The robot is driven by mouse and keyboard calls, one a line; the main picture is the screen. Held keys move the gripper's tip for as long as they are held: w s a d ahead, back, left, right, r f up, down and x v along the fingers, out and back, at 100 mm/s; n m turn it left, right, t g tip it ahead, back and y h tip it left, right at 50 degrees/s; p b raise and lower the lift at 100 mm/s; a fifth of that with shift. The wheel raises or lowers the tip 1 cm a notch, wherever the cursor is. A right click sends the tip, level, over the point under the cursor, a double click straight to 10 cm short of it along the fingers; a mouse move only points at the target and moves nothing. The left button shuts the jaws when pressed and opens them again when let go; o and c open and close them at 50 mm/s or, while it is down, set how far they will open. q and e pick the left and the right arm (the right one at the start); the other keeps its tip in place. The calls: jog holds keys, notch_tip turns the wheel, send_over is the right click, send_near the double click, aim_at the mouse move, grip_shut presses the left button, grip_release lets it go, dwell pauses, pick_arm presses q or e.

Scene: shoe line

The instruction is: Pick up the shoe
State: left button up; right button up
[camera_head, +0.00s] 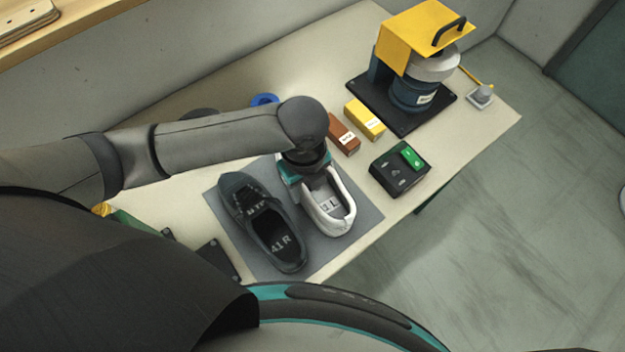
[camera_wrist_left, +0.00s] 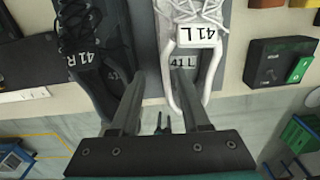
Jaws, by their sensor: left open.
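A white shoe (camera_head: 328,207) marked 41 L lies on a grey mat (camera_head: 365,221), partly hidden by my left arm in the head view. It also shows in the left wrist view (camera_wrist_left: 197,22), with its laces and tongue tag. A dark shoe (camera_head: 261,222) marked 41 R lies beside it on the left, and it also shows in the left wrist view (camera_wrist_left: 84,45). My left gripper (camera_wrist_left: 163,100) is open and empty, its fingers pointing toward the shoes near the white shoe's heel opening. In the head view its fingertips are hidden. My right gripper is not in view.
A black box with a green button (camera_head: 401,168) stands right of the mat. Behind are an orange-brown box (camera_head: 343,134), a yellow box (camera_head: 365,119) and a yellow-and-blue machine (camera_head: 412,75) on a black base. The table's front edge is close to the shoes.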

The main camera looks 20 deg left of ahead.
aim_at(308, 197)
pick_arm(q)
jog(key=shift+d+f, duration=0.2)
jog(key=shift+f, duration=2.65)
jog(key=shift+c, duration=0.3)
grip_shut()
jog(key=shift+w, duration=0.1)
